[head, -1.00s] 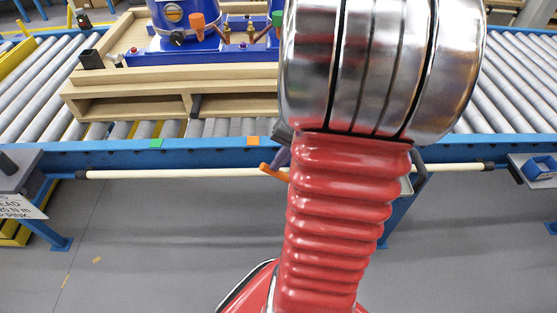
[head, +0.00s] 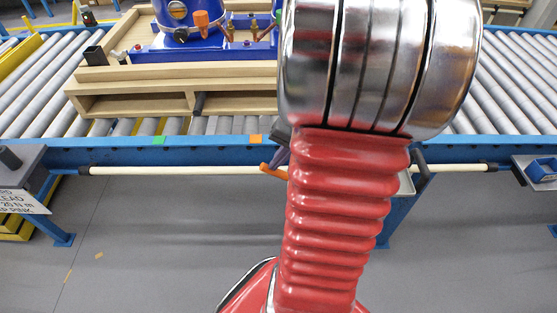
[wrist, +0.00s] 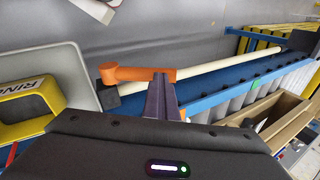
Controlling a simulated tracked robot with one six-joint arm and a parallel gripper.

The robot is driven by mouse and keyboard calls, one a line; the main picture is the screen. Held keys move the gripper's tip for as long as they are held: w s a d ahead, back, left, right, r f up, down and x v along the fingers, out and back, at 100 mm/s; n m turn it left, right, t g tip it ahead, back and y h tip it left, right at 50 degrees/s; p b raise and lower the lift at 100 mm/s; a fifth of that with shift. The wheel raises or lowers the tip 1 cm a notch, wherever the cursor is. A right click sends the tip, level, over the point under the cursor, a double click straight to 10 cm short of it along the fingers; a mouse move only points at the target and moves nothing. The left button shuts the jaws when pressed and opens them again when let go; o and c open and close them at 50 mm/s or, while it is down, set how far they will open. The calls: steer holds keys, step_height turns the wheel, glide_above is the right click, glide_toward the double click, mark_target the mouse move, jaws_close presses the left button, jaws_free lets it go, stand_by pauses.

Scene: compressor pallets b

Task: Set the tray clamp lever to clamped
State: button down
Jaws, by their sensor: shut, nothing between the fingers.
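An orange lever (wrist: 138,73), which looks like the tray clamp lever, lies across the upper middle of the wrist view. Its rounded hub is at the left and its arm points right along a pale bar. In the head view only part of the lever (head: 271,170) shows, left of my red arm. My gripper (wrist: 162,78) is shut and empty, its dark purple fingertips at the lever's free end. I cannot tell whether they touch it. In the head view a bit of my gripper (head: 281,157) shows just above the lever. A grey tray (wrist: 73,62) is at the left in the wrist view.
The pale bar (head: 180,171) runs along the front of the blue roller conveyor (head: 100,154). A wooden pallet (head: 140,87) with blue equipment sits on the rollers. A yellow thing (wrist: 30,105) marked "RING" lies in the tray.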

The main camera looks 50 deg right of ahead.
steer(key=shift+s+r, duration=0.3)
steer(key=shift+r, duration=0.15)
step_height(320, 180, up, 12)
steer(key=s, duration=0.3)
steer(key=shift+d, duration=0.25)
steer(key=shift+r, duration=0.1)
